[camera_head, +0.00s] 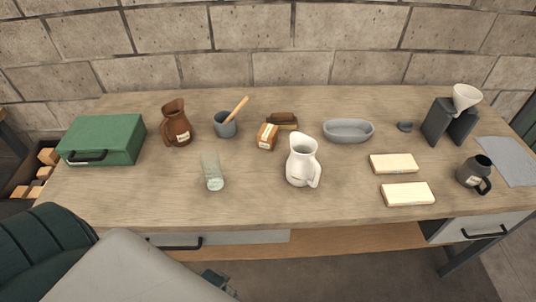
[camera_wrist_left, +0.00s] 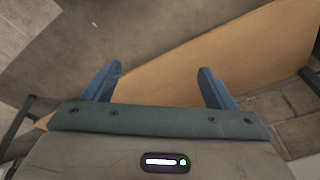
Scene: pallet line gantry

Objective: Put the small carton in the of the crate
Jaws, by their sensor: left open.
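A small brown box with a white label (camera_head: 267,137), which may be the small carton, sits near the middle of the table. No crate can be clearly made out. My left arm comes in from the lower left of the head view, and its gripper (camera_head: 218,283) is partly visible below the table's front edge. In the left wrist view my left gripper (camera_wrist_left: 158,72) is open, with nothing between its blue fingers. It is well apart from the box. My right gripper is not in view.
On the table (camera_head: 255,200) stand a green case (camera_head: 103,138), brown jug (camera_head: 176,124), grey mortar (camera_head: 224,125), glass (camera_head: 212,172), white pitcher (camera_head: 302,160), grey oval dish (camera_head: 348,131) and dark pitcher (camera_head: 474,173). Two cream blocks (camera_head: 407,194) lie right. The front middle is clear.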

